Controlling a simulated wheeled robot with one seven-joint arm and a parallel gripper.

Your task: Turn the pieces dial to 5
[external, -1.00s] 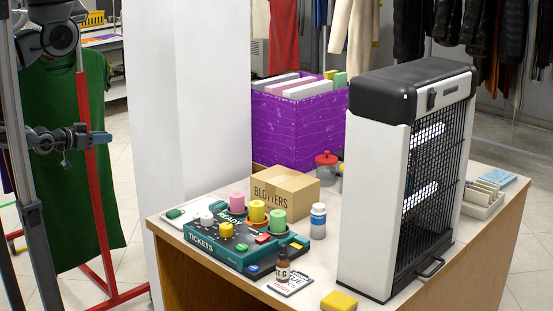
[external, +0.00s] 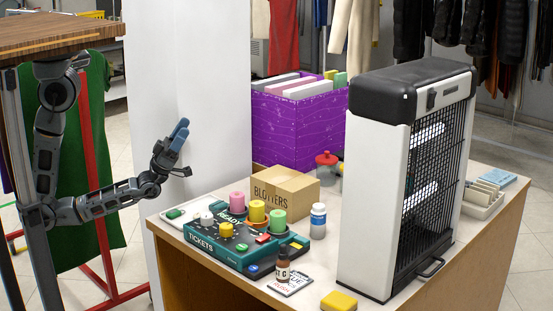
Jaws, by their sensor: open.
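A teal ticket box (external: 205,243) lettered "TICKETS" and "READY" lies on the counter in the external view. On its top stand a white knob (external: 206,217) and a yellow knob (external: 226,229). Taller pink (external: 237,199), yellow (external: 257,211) and green (external: 278,216) cylinders stand in a row along its far side. Any dial label or number is too small to read, so I cannot tell which one is the pieces dial or its setting. My gripper (external: 182,129) is open and empty, raised above and left of the box, with blue fingertips pointing up and touching nothing.
A "BLOTTERS" carton (external: 285,192) stands behind the box. A white-blue bottle (external: 318,221), a brown bottle (external: 282,267) and a yellow block (external: 339,300) stand near it. A tall black-and-white heater-like unit (external: 375,190) fills the counter's right. A white column (external: 190,80) rises behind my gripper.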

